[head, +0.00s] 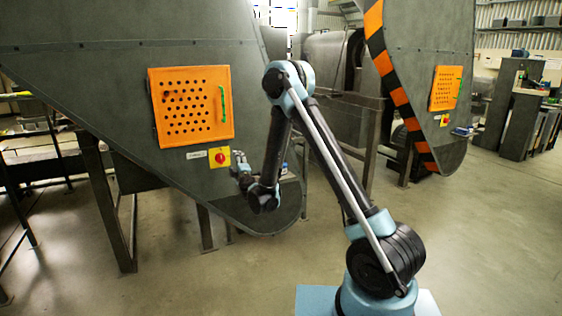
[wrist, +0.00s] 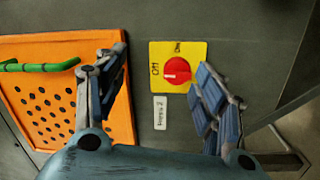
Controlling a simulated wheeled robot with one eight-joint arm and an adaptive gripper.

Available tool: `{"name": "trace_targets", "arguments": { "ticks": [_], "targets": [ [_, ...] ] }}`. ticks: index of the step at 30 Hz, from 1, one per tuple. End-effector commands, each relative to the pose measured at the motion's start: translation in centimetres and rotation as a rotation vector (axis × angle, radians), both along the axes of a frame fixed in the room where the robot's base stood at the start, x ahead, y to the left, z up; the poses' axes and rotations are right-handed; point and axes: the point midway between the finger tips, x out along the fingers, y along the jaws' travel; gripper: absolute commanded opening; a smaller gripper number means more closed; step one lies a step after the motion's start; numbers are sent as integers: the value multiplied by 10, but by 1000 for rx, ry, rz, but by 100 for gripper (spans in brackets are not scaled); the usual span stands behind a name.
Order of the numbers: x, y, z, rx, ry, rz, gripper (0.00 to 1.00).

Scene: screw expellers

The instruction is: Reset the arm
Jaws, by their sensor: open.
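My arm stands on its blue base in front of the large grey machine (head: 90,70). My gripper (head: 240,175) is close to the machine's panel, just right of and below a red rotary switch on a yellow plate (head: 219,157). In the wrist view, my gripper (wrist: 160,85) is open and empty, with its two fingers spread apart. The red knob (wrist: 177,71) shows between the fingers, nearer the right one, on its plate marked Off and On. I cannot tell whether a finger touches the plate.
An orange perforated hatch (head: 191,107) with a green handle (head: 223,102) is left of the switch. A white label (head: 196,155) sits beside the switch. A second grey machine with a striped edge (head: 393,85) and orange hatch (head: 446,88) stands right. Floor (head: 490,230) at right is clear.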

Motion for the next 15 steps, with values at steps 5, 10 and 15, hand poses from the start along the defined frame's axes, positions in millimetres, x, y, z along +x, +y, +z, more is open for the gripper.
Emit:
{"name": "trace_targets", "arguments": {
  "ticks": [5,10,15],
  "targets": [
    [19,-62,43,69,54,-122,64],
    [30,-122,75,132,112,-240,64],
    [30,-182,101,193,176,-355,64]
  ]
}}
